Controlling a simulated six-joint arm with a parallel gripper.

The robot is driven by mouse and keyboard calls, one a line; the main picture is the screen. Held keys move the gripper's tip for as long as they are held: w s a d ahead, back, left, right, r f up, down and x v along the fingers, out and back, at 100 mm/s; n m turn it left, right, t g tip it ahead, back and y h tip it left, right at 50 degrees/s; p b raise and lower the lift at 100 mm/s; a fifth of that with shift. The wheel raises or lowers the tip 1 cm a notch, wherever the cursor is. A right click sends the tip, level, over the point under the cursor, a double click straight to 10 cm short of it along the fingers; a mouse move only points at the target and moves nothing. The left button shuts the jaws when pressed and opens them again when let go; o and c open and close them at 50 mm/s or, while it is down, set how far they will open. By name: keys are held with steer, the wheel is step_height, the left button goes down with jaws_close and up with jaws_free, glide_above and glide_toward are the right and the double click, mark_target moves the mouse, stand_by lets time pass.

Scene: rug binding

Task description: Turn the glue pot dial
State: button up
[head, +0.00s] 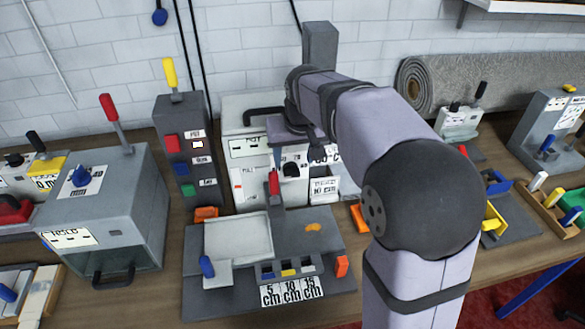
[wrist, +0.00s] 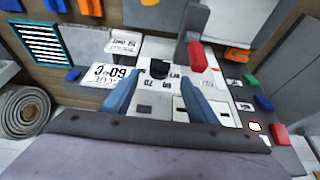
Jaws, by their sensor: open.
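The glue pot is a pale grey box (head: 240,145) against the wall, partly hidden behind my arm in the head view. Its black dial (head: 291,169) is on the front face. In the wrist view the dial (wrist: 158,68) shows on a white panel with numbers around it, upside down. My gripper (wrist: 160,80) is open, with its blue fingers apart on either side of the dial in the picture. I cannot tell the remaining gap or any contact. In the head view my gripper (head: 300,143) is at the pot's front, its fingers mostly hidden.
A red-handled lever (head: 274,183) stands close to the dial; it also shows in the wrist view (wrist: 197,58). A temperature label (wrist: 107,73) sits beside the pot. A dark button column (head: 188,150) is on the left, and a grey press tray (head: 238,240) lies in front.

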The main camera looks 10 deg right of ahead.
mark_target(292, 171)
steer(key=shift+p+x, duration=0.95)
steer(key=shift+x, duration=2.5)
steer(key=shift+s, duration=0.1)
steer(key=c, duration=1.1)
